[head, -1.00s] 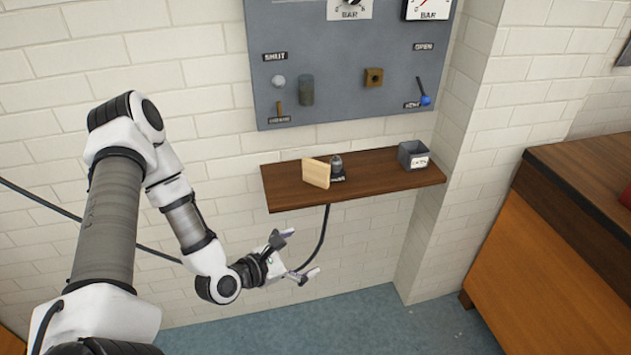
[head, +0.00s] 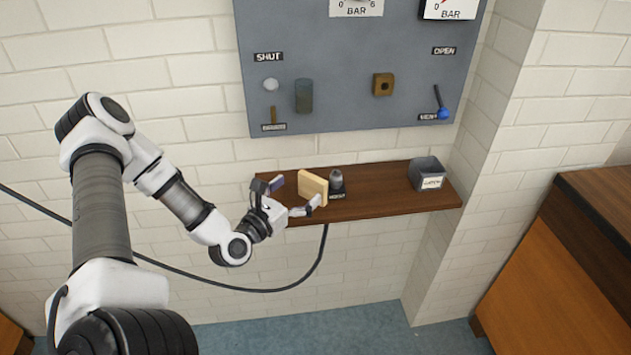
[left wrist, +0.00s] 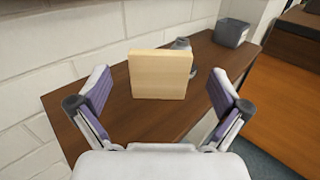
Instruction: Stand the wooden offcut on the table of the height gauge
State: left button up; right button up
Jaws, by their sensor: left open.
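The wooden offcut (head: 313,186) is a pale, flat block standing upright on the brown wall shelf. In the left wrist view the offcut (left wrist: 160,74) stands ahead, between the lines of my two fingers. My right gripper is not in view.
The shelf (head: 395,191) is clear between the gauge and a grey labelled bin (head: 427,174) at its right end. A dark cable hangs below. A wooden cabinet (head: 560,260) stands right.

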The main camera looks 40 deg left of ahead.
aim_at(310, 181)
pick_arm(q)
jog(key=w, duration=0.3)
jog(key=w+f, duration=0.1)
jog(key=w, duration=0.1)
jog(key=shift+w+a, duration=0.15)
jog(key=shift+w, duration=0.15)
jog(key=shift+w+r, duration=0.15)
jog(key=shift+s+r, duration=0.1)
jog(key=shift+s, duration=0.1)
jog(key=shift+w, duration=0.1)
jog(key=c, duration=1)
jog(key=shift+c, duration=0.7)
